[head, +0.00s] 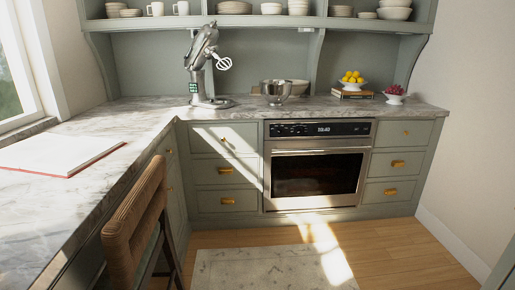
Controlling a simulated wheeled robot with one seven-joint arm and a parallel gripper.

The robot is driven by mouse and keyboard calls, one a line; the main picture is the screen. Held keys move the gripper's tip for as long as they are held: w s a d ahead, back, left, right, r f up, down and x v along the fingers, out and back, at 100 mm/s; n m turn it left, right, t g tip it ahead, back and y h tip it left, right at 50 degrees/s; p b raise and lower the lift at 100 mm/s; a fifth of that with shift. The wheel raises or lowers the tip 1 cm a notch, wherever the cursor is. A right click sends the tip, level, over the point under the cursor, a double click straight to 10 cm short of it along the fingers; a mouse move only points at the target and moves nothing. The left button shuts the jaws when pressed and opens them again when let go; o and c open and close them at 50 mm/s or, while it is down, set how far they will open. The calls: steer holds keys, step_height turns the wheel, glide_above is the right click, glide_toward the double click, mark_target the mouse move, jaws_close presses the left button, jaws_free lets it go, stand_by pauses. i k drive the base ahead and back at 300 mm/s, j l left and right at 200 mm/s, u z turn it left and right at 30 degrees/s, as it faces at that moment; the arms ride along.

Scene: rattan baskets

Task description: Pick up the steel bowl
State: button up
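The steel bowl (276,92) is a shiny, round metal bowl on the marble countertop (330,108). It stands at the back counter, above the left part of the oven. A pale bowl or plate (300,86) shows partly behind it to the right. A silver stand mixer (204,68) with a whisk stands to its left, apart from it. My gripper does not show in the head view.
The oven (318,172) and drawers sit below the counter. A wicker chair (135,225) is at the front left, and an open book (58,153) lies on the left counter. A rug (270,268) covers otherwise clear floor.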

mark_target(276, 92)
steer(key=i, duration=1.9)
